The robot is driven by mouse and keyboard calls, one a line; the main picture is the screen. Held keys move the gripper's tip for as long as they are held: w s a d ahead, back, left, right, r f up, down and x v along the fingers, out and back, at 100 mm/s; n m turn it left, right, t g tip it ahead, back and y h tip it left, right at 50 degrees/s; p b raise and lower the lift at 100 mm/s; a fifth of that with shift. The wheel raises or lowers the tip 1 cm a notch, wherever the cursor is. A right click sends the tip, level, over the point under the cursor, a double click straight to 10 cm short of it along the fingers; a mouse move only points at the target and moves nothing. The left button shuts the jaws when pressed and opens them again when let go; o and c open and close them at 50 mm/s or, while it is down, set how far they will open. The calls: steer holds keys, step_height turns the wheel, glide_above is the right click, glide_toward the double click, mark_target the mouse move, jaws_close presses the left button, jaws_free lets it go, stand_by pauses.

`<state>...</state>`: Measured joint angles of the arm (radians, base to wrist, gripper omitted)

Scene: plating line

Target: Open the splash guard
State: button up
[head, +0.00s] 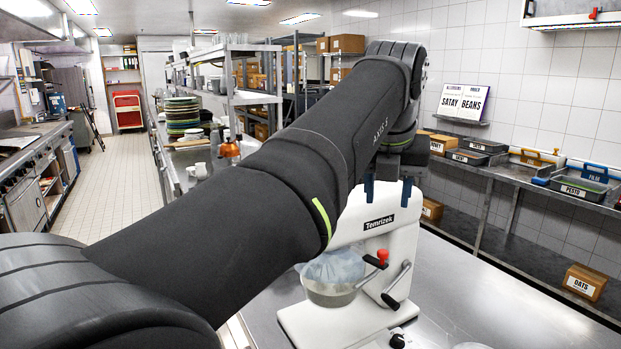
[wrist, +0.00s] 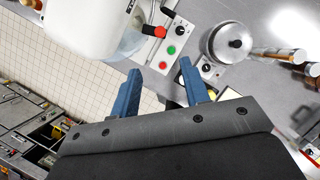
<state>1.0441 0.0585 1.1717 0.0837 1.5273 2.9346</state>
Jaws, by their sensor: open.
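The white mixer (head: 362,225) stands on the steel counter under my arm. Its pale, see-through splash guard (head: 332,266) sits over the top of the steel bowl (head: 330,297), and part of it shows in the wrist view (wrist: 127,46). A red knob (head: 382,255) on a dark stem is beside the guard; it also shows in the wrist view (wrist: 160,31). A grey lever with a black grip (head: 390,299) is on the mixer's right side. My gripper (head: 388,188) is open and empty above the mixer head, its blue fingers (wrist: 160,68) apart and not on the knob.
The wrist view shows a panel with red and green buttons (wrist: 171,50), a lidded steel pot (wrist: 230,42) and copper-coloured cylinders (wrist: 280,54). The counter (head: 480,310) right of the mixer is mostly clear. A wall shelf holds labelled bins (head: 580,188). Stacked plates (head: 182,115) stand behind.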

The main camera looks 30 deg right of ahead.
steer(key=shift+v, duration=1.15)
